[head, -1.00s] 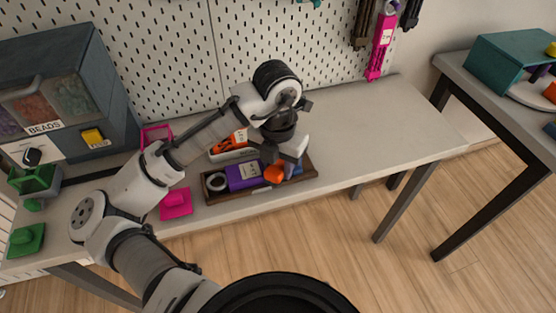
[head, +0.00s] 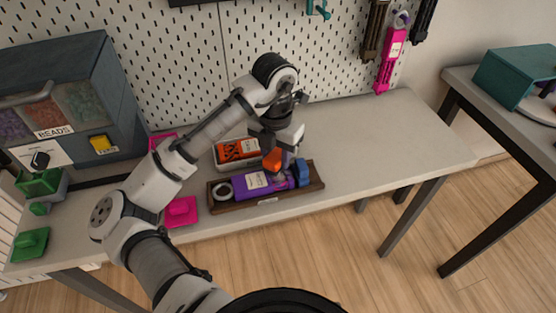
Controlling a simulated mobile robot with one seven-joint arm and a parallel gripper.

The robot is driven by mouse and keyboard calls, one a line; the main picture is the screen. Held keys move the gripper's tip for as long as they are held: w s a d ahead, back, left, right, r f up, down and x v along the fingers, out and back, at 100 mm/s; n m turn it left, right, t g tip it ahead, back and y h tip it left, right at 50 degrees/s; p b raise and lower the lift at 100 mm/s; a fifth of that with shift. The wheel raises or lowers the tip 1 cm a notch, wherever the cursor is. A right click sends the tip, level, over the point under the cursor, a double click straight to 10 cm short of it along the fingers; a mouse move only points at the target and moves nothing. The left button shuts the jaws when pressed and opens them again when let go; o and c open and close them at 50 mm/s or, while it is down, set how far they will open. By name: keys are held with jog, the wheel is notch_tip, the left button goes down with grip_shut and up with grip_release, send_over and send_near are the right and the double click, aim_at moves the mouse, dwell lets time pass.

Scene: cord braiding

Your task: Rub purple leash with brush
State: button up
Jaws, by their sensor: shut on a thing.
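The purple leash (head: 252,186) lies in a dark wooden tray (head: 267,204) near the front edge of the workbench, with a pale label on its wide part. Its narrower purple end reaches toward the right of the tray. My gripper (head: 281,150) is over the right half of the tray, pointing down. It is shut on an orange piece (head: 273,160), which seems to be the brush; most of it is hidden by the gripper. The orange piece is just above or at the purple leash; I cannot tell whether they touch.
A grey ring (head: 222,191) and a blue block (head: 303,173) are at the tray's ends. A white tray with an orange labelled item (head: 238,150) stands behind. Pink (head: 181,211) and green (head: 30,243) pieces and a bead dispenser (head: 62,110) are left. The bench's right side is clear.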

aim_at(280, 176)
jog(key=shift+w, duration=0.1)
jog(key=shift+f, duration=0.1)
jog(key=shift+s+d+f+p, duration=0.15)
jog(key=shift+s+d, duration=0.1)
jog(key=shift+s, duration=0.6)
jog(key=shift+s+d+f+p, duration=0.15)
jog(key=shift+s+d, duration=0.1)
jog(key=shift+s, duration=0.55)
jog(key=shift+c, duration=0.4)
jog(key=shift+s+d+r+p, duration=0.1)
jog(key=shift+s+d+p, duration=0.15)
jog(key=shift+s, duration=0.5)
jog(key=shift+s+d+r+p, duration=0.1)
jog(key=shift+s+d, duration=0.15)
jog(key=shift+s, duration=0.5)
jog(key=shift+r, duration=0.1)
notch_tip(280, 176, up, 6)
jog(key=p, duration=0.5)
notch_tip(280, 176, up, 3)
jog(key=p, duration=0.2)
jog(key=shift+p, duration=0.3)
